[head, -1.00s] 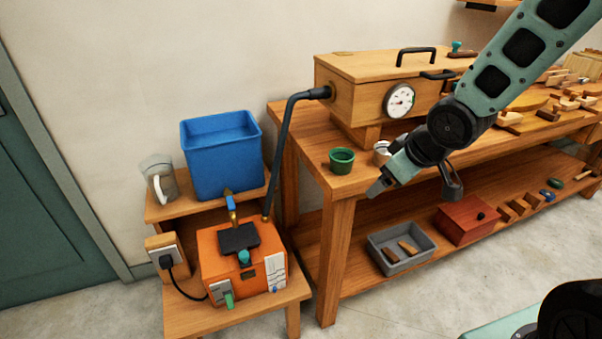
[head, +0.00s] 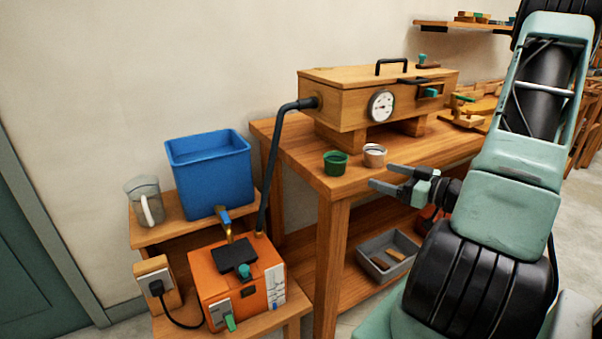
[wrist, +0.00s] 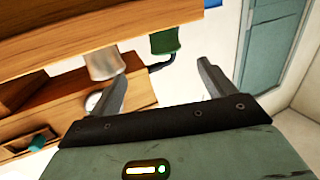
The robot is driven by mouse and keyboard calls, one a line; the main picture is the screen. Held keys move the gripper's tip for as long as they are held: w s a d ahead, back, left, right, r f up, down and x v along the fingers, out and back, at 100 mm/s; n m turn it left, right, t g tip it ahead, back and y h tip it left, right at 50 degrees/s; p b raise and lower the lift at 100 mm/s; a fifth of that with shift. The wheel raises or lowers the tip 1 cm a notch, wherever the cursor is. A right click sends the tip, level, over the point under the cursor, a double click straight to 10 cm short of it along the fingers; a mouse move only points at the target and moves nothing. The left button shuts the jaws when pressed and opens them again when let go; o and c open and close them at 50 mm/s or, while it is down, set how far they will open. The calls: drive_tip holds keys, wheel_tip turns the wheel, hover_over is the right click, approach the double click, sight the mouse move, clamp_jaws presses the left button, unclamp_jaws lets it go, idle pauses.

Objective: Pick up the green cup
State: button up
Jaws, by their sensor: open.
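The green cup (head: 336,163) stands upright on the wooden workbench near its left front corner. A pale cup (head: 374,155) stands just right of it. My gripper (head: 382,176) is open and empty, its fingers pointing left at the bench's front edge, to the right of the green cup. In the wrist view the green cup (wrist: 165,41) shows beyond the gap between the open fingers (wrist: 162,85), apart from them. The pale cup (wrist: 104,66) shows beyond the left finger there.
A wooden box with a gauge (head: 378,100) stands behind the cups, with a dark pipe (head: 270,165) down its left side. A blue bin (head: 211,175), a clear jug (head: 146,203) and an orange unit (head: 240,285) stand left. A grey tray (head: 388,256) lies below.

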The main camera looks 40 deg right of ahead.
drive_tip(key=p, duration=0.1)
approach(327, 155)
drive_tip(key=shift+t, duration=0.4)
drive_tip(key=w, duration=0.6)
drive_tip(key=w+a+f, duration=0.1)
drive_tip(key=w, duration=0.2)
drive_tip(key=c, duration=1.1)
